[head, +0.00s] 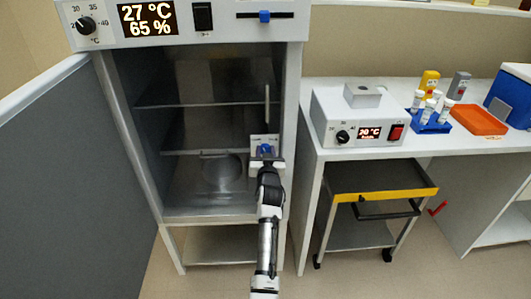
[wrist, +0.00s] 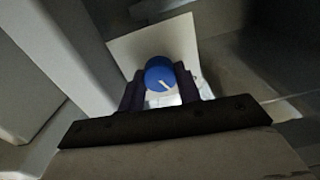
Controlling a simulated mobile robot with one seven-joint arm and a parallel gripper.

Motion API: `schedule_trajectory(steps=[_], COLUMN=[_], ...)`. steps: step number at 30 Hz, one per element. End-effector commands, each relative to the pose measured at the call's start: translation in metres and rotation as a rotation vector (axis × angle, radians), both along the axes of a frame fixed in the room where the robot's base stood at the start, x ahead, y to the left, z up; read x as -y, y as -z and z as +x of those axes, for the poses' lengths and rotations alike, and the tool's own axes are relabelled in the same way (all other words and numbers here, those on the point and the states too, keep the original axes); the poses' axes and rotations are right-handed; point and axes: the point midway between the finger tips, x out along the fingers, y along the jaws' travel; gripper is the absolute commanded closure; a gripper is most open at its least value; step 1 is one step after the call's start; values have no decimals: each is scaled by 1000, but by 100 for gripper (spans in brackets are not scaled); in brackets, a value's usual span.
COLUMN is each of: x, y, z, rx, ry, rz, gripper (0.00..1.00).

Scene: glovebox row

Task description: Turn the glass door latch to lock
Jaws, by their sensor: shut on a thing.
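The glass door latch has a blue round knob (wrist: 160,74) with a white pointer line, set on a pale plate (wrist: 150,42). In the wrist view the pointer slants toward the lower right. My gripper (wrist: 160,90) has its two dark fingers on either side of the knob and is shut on it. In the head view the blue knob (head: 265,150) shows just beyond my gripper (head: 267,160), low on the right side of the cabinet opening. The markings on the plate are too small to read.
The grey outer door (head: 60,180) stands swung open to the left. The cabinet holds wire shelves and a round metal vessel (head: 222,172). To the right are a bench with a heater box (head: 330,115), a blue tube rack (head: 428,122), and a cart (head: 370,185) below.

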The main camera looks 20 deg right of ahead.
Motion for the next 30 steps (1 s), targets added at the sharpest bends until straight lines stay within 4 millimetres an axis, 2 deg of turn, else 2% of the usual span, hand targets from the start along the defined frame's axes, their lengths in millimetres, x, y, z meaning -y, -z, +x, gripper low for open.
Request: schedule_trajectory(steps=[8,30], x=[-1,0], y=[1,0], z=[0,0], rx=[52,243], ry=[-1,-1], rz=[186,855], gripper=[89,89])
